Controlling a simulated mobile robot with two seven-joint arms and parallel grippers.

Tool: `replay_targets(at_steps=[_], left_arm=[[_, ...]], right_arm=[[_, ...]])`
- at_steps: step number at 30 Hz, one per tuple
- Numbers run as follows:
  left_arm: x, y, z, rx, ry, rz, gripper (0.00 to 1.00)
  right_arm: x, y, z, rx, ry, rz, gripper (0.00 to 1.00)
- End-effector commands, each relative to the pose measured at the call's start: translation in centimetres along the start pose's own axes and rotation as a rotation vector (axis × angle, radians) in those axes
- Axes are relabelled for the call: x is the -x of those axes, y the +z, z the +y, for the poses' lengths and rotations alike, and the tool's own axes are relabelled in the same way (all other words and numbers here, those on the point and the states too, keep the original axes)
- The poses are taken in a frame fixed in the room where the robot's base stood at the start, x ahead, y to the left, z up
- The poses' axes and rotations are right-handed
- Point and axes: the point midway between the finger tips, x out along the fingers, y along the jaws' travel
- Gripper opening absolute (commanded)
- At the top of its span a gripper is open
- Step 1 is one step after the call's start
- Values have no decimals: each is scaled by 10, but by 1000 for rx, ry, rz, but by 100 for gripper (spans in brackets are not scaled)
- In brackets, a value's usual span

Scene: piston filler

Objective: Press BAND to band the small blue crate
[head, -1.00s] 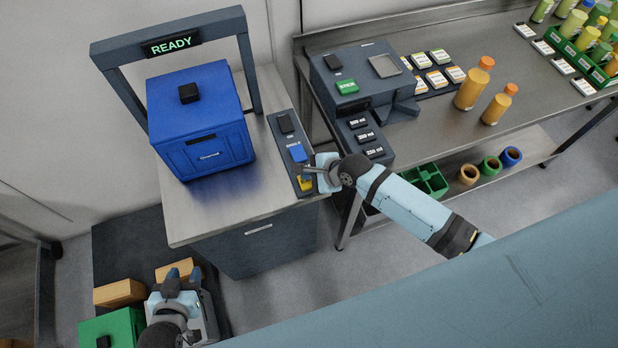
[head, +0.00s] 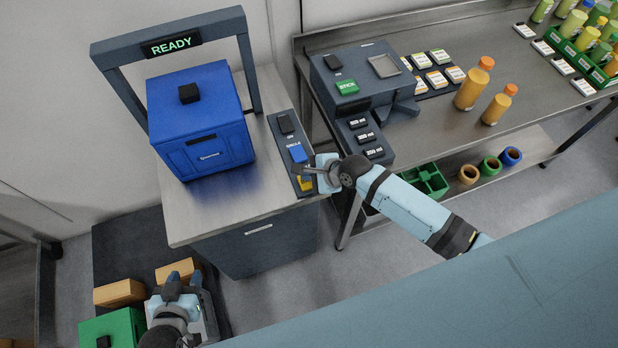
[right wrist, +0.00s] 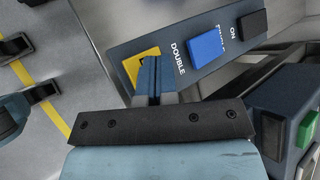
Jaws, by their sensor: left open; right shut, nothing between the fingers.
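The blue crate (head: 205,122) sits upright under the arch of the banding machine, with a small black block (head: 189,93) on top. The arch display (head: 171,43) reads READY. The control panel has a black button (right wrist: 253,22) by ON, a blue button (right wrist: 208,48), and a yellow button (right wrist: 136,62) by DOUBLE. I see no legible BAND label. My right gripper (right wrist: 153,66) is shut and empty, its fingertips over the yellow button and partly hiding it; I cannot tell if they touch. It also shows in the head view (head: 308,172). My left gripper (head: 183,282) is open at the lower left, low near boxes.
Tan boxes (head: 119,292) and a green crate (head: 118,326) lie at the lower left. A second bench to the right holds a device with a green STICK button (head: 347,87), orange bottles (head: 473,88) and label cards. Its lower shelf holds a green bin (head: 428,182).

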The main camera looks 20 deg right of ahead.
Motion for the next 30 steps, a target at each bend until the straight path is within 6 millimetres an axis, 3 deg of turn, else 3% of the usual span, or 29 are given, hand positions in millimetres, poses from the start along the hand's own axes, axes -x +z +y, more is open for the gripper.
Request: replay_targets(at_steps=[12, 30], left_arm=[[-4, -11, -2, -3, -2, 16, 43], [2, -1, 1, 3, 0, -1, 43]], right_arm=[[-4, -3, 3, 0, -1, 0, 0], [-8, -6, 6, 0, 0, 0, 0]])
